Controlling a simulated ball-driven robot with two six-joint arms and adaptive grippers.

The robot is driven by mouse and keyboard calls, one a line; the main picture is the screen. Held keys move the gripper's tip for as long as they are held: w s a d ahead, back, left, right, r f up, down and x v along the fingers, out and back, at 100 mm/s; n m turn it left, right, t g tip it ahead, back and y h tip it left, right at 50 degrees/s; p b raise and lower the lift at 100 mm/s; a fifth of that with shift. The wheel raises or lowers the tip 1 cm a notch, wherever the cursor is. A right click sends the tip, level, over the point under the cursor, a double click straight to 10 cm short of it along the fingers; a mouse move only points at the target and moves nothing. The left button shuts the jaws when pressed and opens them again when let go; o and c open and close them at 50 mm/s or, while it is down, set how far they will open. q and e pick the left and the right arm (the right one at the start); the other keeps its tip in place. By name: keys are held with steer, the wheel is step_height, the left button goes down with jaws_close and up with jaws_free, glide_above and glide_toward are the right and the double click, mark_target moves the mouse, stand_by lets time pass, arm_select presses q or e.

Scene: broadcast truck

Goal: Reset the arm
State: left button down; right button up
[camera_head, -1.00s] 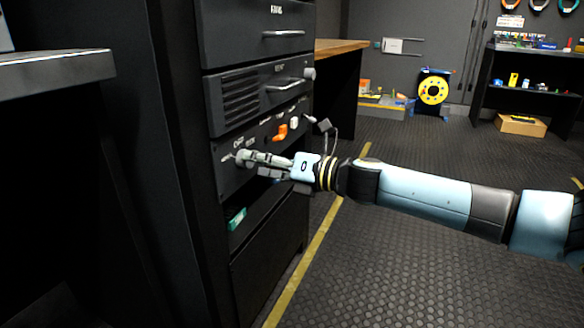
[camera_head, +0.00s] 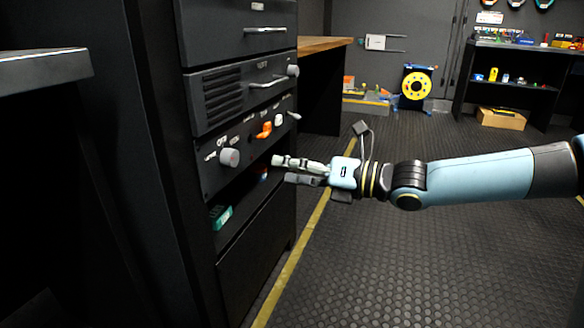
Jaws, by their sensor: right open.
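My right arm (camera_head: 465,175) comes in from the right of the head view. Its gripper (camera_head: 283,170) is open and empty, pointing left toward the black equipment rack (camera_head: 245,205). The gripper is to the right of the grey knob (camera_head: 230,157) on the rack's control panel and apart from it. An orange switch (camera_head: 264,130) and a white switch (camera_head: 279,119) sit on the same panel, above the gripper. My left gripper is not in view.
Drawers with handles (camera_head: 265,30) are above the panel. A green item (camera_head: 221,217) lies in the open shelf below. A dark bench (camera_head: 45,68) stands at left. A yellow reel (camera_head: 416,86) and a cardboard box (camera_head: 501,118) are at the back. The floor (camera_head: 400,260) at right is clear.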

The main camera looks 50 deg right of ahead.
stand_by(0.6)
steer(key=s+a+f+m+g+h, duration=0.3)
steer(key=s+a+f+m+g, duration=0.3)
steer(key=s+f+m, duration=0.5)
steer(key=s+a+f+m+g+h, duration=0.35)
steer(key=s+a+f+m, duration=0.5)
steer(key=m, duration=0.35)
arm_select(q)
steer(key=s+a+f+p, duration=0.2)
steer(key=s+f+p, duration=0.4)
steer(key=p, duration=0.4)
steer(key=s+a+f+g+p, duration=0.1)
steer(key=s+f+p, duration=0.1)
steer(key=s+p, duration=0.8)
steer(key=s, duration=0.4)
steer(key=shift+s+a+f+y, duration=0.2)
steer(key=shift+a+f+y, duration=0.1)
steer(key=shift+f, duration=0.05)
arm_select(e)
steer(key=s+d+f+m+g, duration=0.1)
steer(key=s+f+m+g, duration=0.1)
steer(key=s, duration=0.7)
steer(key=s+d+f+m+g, duration=0.2)
steer(key=s+f+m, duration=0.2)
steer(key=s, duration=0.5)
steer(key=s+d+f+m+g, duration=0.2)
steer(key=s+f, duration=0.2)
steer(key=s, duration=0.5)
steer(key=shift+s+f+m+h, duration=0.35)
steer(key=shift+m, duration=0.05)
